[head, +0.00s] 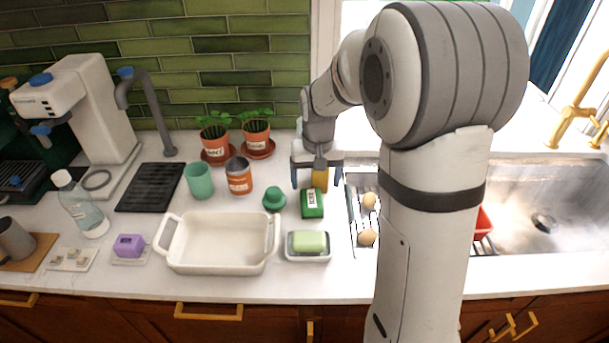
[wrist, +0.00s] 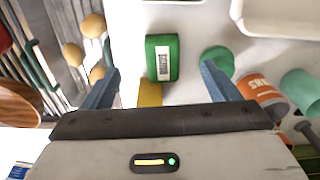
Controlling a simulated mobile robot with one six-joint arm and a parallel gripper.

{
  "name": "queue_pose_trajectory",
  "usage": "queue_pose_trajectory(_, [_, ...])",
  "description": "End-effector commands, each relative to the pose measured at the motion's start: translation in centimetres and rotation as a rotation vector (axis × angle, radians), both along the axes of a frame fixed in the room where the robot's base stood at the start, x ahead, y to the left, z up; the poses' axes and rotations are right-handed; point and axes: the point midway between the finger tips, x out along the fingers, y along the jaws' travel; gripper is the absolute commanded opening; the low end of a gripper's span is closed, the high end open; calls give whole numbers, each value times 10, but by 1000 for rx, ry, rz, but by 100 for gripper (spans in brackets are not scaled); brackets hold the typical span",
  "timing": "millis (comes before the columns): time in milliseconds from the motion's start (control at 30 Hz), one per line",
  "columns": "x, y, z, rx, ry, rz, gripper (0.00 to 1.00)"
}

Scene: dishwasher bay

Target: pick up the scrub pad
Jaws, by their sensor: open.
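A green block with a white barcode label (head: 312,202), which looks like the scrub pad, lies flat on the white counter. It also shows in the wrist view (wrist: 162,45), ahead of my palm. A yellow block (head: 320,181) is beside it, partly hidden by my palm in the wrist view (wrist: 150,93). I cannot tell whether the two touch. My gripper (head: 316,184) is open, fingers down. In the head view its fingers stand either side of the yellow block, just behind the green one. In the wrist view the fingers (wrist: 160,68) flank both blocks, with nothing clamped.
A green knobbed item (head: 274,198) stands close left of the green block. A white dish (head: 308,256) with a pale green bar is in front. A white baking dish (head: 220,262) is left.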

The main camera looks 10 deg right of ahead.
Motion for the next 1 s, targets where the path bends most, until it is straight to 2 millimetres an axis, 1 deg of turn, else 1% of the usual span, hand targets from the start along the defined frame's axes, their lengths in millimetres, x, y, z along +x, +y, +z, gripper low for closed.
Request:
queue_pose_trajectory(33, [13, 0, -9, 0, 18, -6, 82])
queue_pose_trajectory(100, [27, 1, -21, 1, 33, -14, 82])
queue_pose_trajectory(200, [40, 1, -34, 1, 47, -22, 82])
queue_pose_trajectory(300, [47, 1, -43, 1, 55, -27, 82])
queue_pose_trajectory(667, [49, -1, -80, 0, 61, -29, 82])
queue_pose_trajectory(900, [48, -3, -113, 1, 61, -30, 82])
queue_pose_trajectory(1000, [48, -3, -121, 0, 58, -30, 82])
